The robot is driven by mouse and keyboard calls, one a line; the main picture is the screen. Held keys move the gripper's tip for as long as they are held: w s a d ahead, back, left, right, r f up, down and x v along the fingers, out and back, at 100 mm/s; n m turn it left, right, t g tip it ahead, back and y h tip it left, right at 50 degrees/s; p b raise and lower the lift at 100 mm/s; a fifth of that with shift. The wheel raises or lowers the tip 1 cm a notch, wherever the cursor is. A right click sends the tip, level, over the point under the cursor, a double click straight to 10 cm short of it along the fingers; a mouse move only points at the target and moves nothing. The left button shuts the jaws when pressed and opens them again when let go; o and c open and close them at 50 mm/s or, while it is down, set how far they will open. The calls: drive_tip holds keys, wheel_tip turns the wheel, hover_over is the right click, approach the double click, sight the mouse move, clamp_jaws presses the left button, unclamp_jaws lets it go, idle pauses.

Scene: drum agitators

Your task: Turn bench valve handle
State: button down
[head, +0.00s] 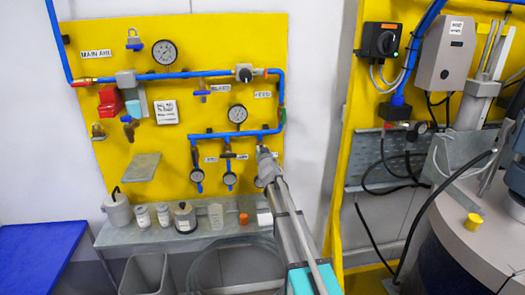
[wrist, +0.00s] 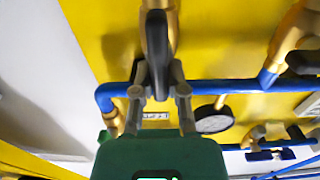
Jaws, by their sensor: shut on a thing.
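My gripper (wrist: 158,72) is shut on a black lever handle (wrist: 156,38) in the wrist view, with one finger on each side of it. The handle sits on a brass valve body at the top of that view. In the head view my gripper (head: 265,158) reaches the lower right of the yellow panel (head: 140,105), at the rightmost branch below the blue pipe. There it hides the handle and most of that valve. I cannot read a label naming this valve.
Blue pipe (head: 215,133) runs close around my gripper. A grey shelf (head: 150,238) below holds bottles and jars. A drum (head: 470,245) with cables stands at right.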

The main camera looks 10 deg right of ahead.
drive_tip(key=c, duration=0.7)
unclamp_jaws()
drive_tip(key=shift+o, duration=0.2)
drive_tip(key=shift+s, duration=0.15)
drive_tip(key=s, duration=1.1)
drive_tip(key=shift+s, duration=0.35)
